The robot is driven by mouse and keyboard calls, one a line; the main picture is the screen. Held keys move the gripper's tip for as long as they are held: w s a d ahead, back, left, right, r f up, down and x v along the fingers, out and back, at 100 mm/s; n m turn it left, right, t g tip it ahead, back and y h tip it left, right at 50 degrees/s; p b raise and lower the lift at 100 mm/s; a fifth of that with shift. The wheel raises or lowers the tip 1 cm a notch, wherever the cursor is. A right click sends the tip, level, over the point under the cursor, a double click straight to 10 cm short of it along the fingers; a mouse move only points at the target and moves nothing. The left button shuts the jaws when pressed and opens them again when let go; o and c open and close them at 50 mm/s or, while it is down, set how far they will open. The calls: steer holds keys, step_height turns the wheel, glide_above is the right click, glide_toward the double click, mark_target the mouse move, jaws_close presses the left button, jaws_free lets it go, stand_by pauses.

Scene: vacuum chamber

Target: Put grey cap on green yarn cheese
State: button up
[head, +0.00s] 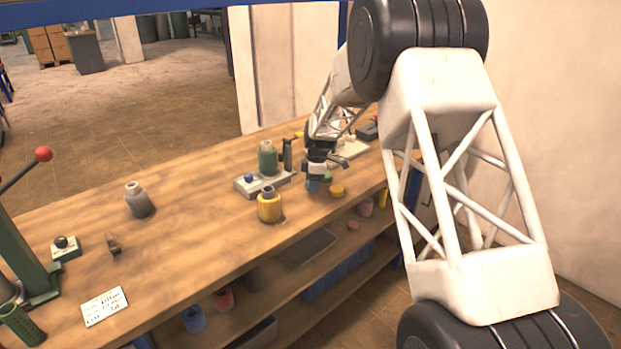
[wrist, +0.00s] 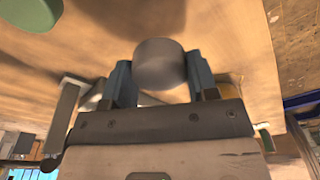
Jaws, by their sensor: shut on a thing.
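In the wrist view, the grey cap (wrist: 160,64), a short round piece, is held between the two blue fingers of my gripper (wrist: 158,78). The cap is hard to make out in the head view. A green rounded thing at the upper left of the wrist view (wrist: 30,10) is cut off; I cannot tell what it is.
A yellow yarn cheese (head: 269,206) stands in front of the base. A yellow cap (head: 337,191) lies right of my gripper. A dark post (head: 287,154) rises beside the green yarn cheese. A grey yarn cheese (head: 139,200) stands left; bench between is clear.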

steer(key=s, duration=0.3)
steer(key=s+d, duration=0.1)
steer(key=s, duration=0.2)
steer(key=s+d+r, duration=0.1)
steer(key=s, duration=0.2)
steer(key=shift+d, duration=0.15)
stand_by(0.8)
steer(key=w+a+r+n, duration=0.1)
steer(key=w+a+r, duration=1.7)
steer(key=a, duration=0.1)
steer(key=shift+w+a+r+n, duration=0.15)
steer(key=shift+w+r+n, duration=0.15)
steer(key=shift+n, duration=0.1)
steer(key=shift+f, duration=0.15)
steer(key=shift+f, duration=2.8)
